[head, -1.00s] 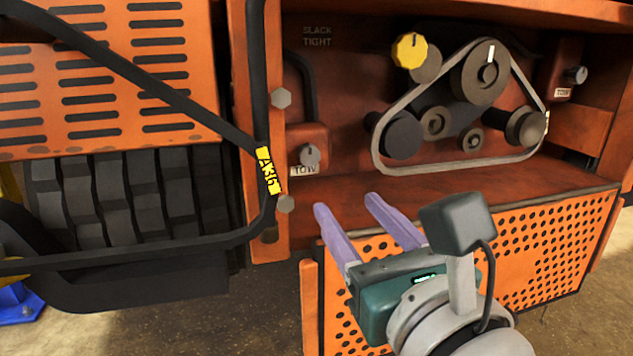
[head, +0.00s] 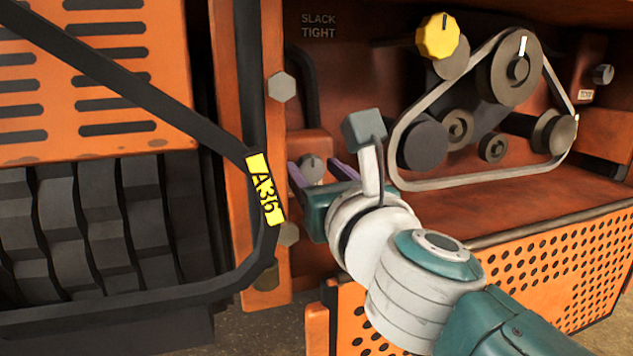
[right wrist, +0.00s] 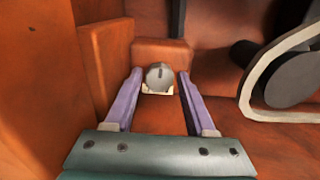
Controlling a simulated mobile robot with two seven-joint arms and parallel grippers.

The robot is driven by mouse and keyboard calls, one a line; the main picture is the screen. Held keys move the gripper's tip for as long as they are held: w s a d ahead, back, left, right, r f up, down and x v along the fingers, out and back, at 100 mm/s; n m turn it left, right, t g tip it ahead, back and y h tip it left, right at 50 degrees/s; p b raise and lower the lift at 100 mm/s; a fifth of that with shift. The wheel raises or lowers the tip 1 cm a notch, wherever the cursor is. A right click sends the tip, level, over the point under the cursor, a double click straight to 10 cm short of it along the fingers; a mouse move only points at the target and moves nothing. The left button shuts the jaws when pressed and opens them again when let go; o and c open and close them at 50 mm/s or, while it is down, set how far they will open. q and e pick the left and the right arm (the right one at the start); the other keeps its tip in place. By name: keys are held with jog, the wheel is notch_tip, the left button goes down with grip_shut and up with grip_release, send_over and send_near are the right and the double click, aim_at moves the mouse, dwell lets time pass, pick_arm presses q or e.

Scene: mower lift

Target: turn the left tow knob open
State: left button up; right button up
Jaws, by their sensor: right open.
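The left tow knob (head: 312,167) is a small grey round knob on an orange block at the left of the open bay. It also shows in the right wrist view (right wrist: 160,76), with a dark mark upright near its top and a pale label partly visible below it. My right gripper (head: 325,172) is open, its two purple fingers pointing at the knob. In the right wrist view the fingertips (right wrist: 160,74) stand on either side of the knob, with a gap on both sides. I cannot tell how deep they reach around it. My left gripper is not in view.
A belt with pulleys (head: 510,68) and a yellow knob (head: 438,37) are to the right. Another tow knob (head: 602,74) is at far right. A perforated orange panel (head: 560,262) hangs below.

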jog(key=shift+w+a, duration=0.2)
jog(key=shift+w, duration=0.2)
grip_shut()
